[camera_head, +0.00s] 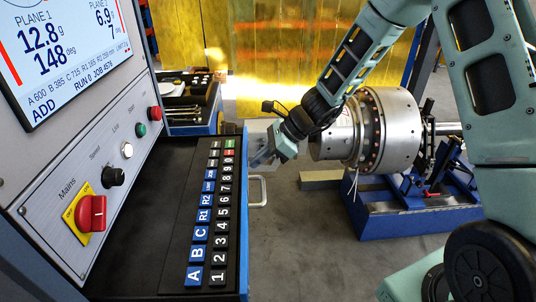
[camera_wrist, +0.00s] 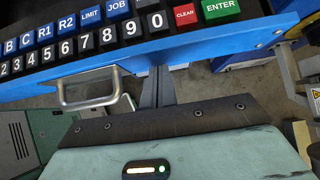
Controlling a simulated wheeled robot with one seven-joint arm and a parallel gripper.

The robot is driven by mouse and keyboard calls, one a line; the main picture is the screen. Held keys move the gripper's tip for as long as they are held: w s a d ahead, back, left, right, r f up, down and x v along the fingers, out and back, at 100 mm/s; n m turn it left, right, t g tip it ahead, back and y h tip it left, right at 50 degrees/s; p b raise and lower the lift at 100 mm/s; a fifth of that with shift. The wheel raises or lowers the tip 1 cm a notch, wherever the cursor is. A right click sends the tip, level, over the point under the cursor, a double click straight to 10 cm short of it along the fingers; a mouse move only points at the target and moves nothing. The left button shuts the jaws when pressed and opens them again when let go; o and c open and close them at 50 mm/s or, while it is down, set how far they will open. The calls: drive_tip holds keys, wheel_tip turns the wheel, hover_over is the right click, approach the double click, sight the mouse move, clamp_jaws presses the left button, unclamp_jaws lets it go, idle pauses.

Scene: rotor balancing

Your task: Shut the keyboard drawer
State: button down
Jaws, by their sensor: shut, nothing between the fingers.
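The keyboard drawer (camera_head: 150,215) is pulled out below the slanted control panel. It is a black tray with blue, black, red and green keys and a blue front edge. In the wrist view its blue front (camera_wrist: 225,48) crosses the top. The metal bail handle (camera_head: 264,191) sticks out from that front; it also shows in the wrist view (camera_wrist: 88,103), left of my fingers. My gripper (camera_head: 262,158) is shut and empty, at the far end of the drawer front. Its fingers (camera_wrist: 157,86) point at the front near the 0 key; whether they touch it I cannot tell.
A control panel with a screen (camera_head: 62,45), red knob (camera_head: 91,212) and buttons stands above the drawer. A metal rotor (camera_head: 375,130) on a blue stand (camera_head: 410,217) is right of my gripper. A blue tool cart (camera_head: 212,122) stands behind. Grey floor (camera_head: 305,240) is clear between drawer and stand.

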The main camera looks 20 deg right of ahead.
idle(0.3)
drive_tip(key=w+a+p, duration=0.1)
drive_tip(key=w+a, duration=0.1)
drive_tip(key=a, duration=0.5)
drive_tip(key=w+a+p, duration=0.2)
drive_tip(key=w+a, duration=0.1)
drive_tip(key=a, duration=0.5)
drive_tip(key=w+a+p, duration=0.1)
drive_tip(key=w+a, duration=0.1)
drive_tip(key=a, duration=0.6)
drive_tip(key=shift+w+r+p, duration=0.1)
drive_tip(key=shift+w+p, duration=0.1)
drive_tip(key=shift+p, duration=0.1)
drive_tip(key=shift+a, duration=0.2)
drive_tip(key=shift+a+r, duration=0.1)
